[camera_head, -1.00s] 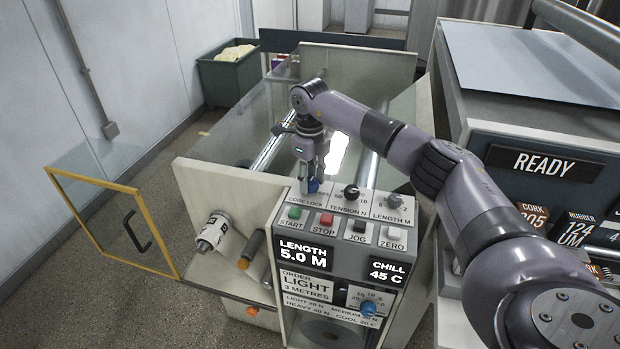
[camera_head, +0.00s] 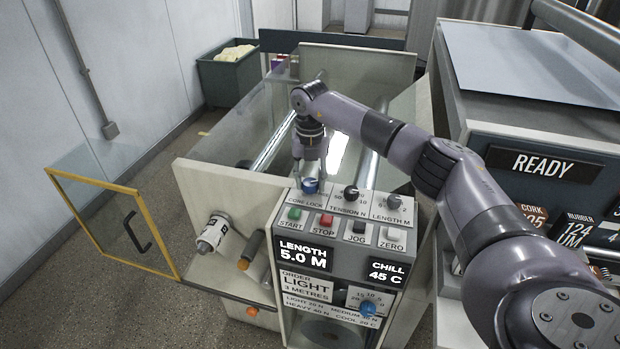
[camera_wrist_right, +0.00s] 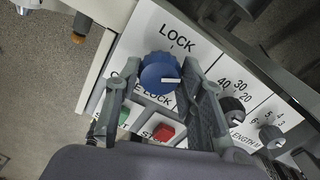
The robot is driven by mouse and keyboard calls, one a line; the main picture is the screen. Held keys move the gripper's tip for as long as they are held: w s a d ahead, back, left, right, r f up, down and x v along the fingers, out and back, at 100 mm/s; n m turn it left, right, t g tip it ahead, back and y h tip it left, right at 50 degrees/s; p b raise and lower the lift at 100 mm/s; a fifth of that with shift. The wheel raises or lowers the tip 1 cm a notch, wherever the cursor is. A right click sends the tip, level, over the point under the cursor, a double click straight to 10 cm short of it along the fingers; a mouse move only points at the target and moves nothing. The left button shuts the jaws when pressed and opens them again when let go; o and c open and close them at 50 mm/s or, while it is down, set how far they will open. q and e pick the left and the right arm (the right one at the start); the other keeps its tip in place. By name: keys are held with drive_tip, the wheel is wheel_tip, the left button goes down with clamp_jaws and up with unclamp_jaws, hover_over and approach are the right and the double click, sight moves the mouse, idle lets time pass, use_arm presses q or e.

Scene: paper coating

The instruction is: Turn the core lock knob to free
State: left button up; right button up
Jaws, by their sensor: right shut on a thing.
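The core lock knob (camera_head: 311,187) is blue, at the left of the top row on the control panel, above the green START button. In the right wrist view the knob (camera_wrist_right: 160,73) shows a white pointer mark directed to the right, away from the word LOCK printed above it. My right gripper (camera_head: 311,176) points down at the panel from above, its fingers on either side of the knob and shut on it. The FREE marking is not readable. My left gripper is out of view.
Beside the knob are the TENSION knob (camera_head: 351,193) and the LENGTH knob (camera_head: 393,202). The START button (camera_head: 295,214) and red STOP button (camera_head: 326,220) lie close below. An open yellow-framed guard door (camera_head: 160,273) stands at left.

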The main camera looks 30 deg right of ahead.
sight(310, 181)
drive_tip(key=m, duration=0.5)
drive_tip(key=shift+r+m+p, duration=0.1)
drive_tip(key=shift+m+p, duration=0.2)
drive_tip(key=shift+m, duration=0.1)
drive_tip(key=shift+d, duration=0.1)
idle(0.3)
drive_tip(key=o, duration=1.1)
drive_tip(key=shift+o, duration=0.2)
drive_tip(key=shift+r, duration=0.1)
wheel_tip(310, 181, up, 12)
drive_tip(key=shift+f, duration=0.2)
